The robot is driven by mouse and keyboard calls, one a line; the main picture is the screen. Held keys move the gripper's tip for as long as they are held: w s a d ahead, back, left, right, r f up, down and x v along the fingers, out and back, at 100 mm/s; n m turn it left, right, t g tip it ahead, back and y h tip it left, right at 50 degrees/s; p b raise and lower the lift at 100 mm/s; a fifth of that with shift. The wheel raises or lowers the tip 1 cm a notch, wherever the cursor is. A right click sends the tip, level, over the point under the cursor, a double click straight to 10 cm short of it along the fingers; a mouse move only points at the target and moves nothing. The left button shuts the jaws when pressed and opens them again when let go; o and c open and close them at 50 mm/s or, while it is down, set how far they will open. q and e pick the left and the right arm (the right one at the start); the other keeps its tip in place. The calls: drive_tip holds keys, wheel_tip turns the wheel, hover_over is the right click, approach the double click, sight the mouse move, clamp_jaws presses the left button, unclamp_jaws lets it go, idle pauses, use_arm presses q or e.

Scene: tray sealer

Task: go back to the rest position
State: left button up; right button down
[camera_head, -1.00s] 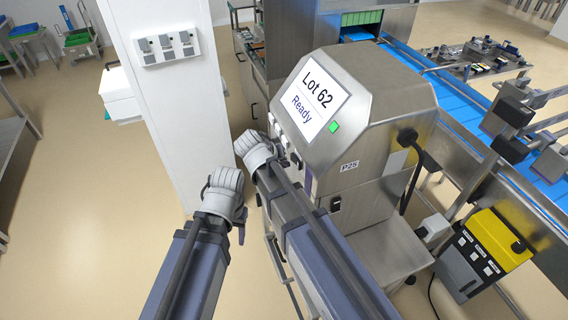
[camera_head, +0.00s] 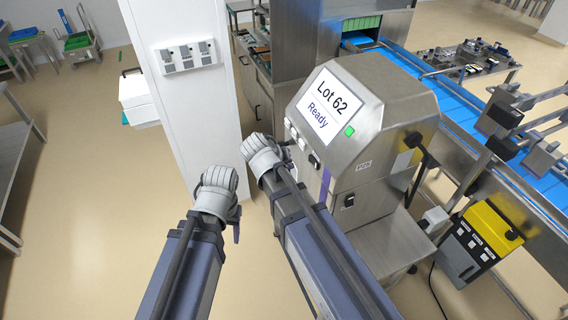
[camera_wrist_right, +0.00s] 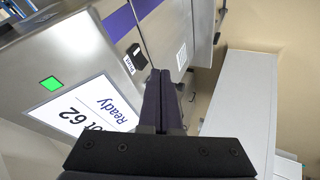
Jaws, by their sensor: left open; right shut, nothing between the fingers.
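The steel tray sealer (camera_head: 385,100) stands right of centre in the head view. Its screen (camera_head: 328,105) reads "Lot 62 Ready", and a green light (camera_head: 350,132) glows beside it. My left gripper (camera_head: 217,180) is in front of the white pillar, open and empty, its fingers mostly hidden by its wrist. My right gripper (camera_head: 260,148) is left of the sealer's control face, seemingly a little apart from it. In the right wrist view its dark fingers (camera_wrist_right: 165,85) are shut with nothing between them, and the screen and green light (camera_wrist_right: 50,83) show at left.
A white pillar (camera_head: 185,105) with a switch panel (camera_head: 186,56) stands close to my grippers. A blue conveyor (camera_head: 460,100) runs behind the sealer. A yellow and grey box (camera_head: 490,230) is at lower right. Open floor (camera_head: 85,210) lies to the left.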

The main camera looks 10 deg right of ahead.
drive_tip(key=shift+d, duration=0.15)
drive_tip(key=s+a+f+n+g+y+b, duration=0.2)
drive_tip(key=s+a+f+b, duration=0.2)
drive_tip(key=s+f+b, duration=0.3)
drive_tip(key=s+a+f+n+g+y+b, duration=0.2)
drive_tip(key=s+a+f+b, duration=0.3)
drive_tip(key=s+f, duration=0.5)
drive_tip(key=shift+s+f+g+b, duration=0.25)
drive_tip(key=shift+f+g+b, duration=0.25)
drive_tip(key=shift+f+b, duration=0.6)
drive_tip(key=shift+r, duration=0.2)
